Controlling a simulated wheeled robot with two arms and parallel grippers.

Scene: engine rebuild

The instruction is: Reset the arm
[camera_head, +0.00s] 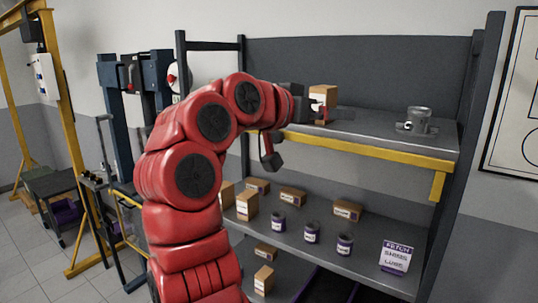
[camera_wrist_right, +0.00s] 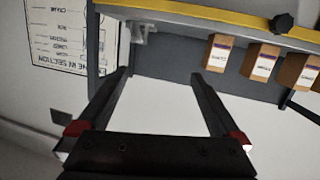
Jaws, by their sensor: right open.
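My red right arm fills the left-centre of the head view and bends over toward the upper shelf. Its dark right gripper (camera_head: 312,103) points right at upper-shelf height and overlaps a cardboard box (camera_head: 322,98) in the picture. In the right wrist view, which is upside down, the right gripper (camera_wrist_right: 165,75) has its two dark fingers wide apart. Only wall and rack back show between them, so it is empty. The boxes stand off to the right there, clear of the fingers. My left gripper is not in view.
The upper shelf (camera_head: 380,125) has a yellow front edge and holds a grey metal part (camera_head: 418,121). Boxes and purple-labelled cans (camera_head: 312,232) stand on the lower shelf (camera_head: 370,270). A yellow hoist frame (camera_head: 65,120) stands left. A wall poster (camera_head: 515,100) hangs right.

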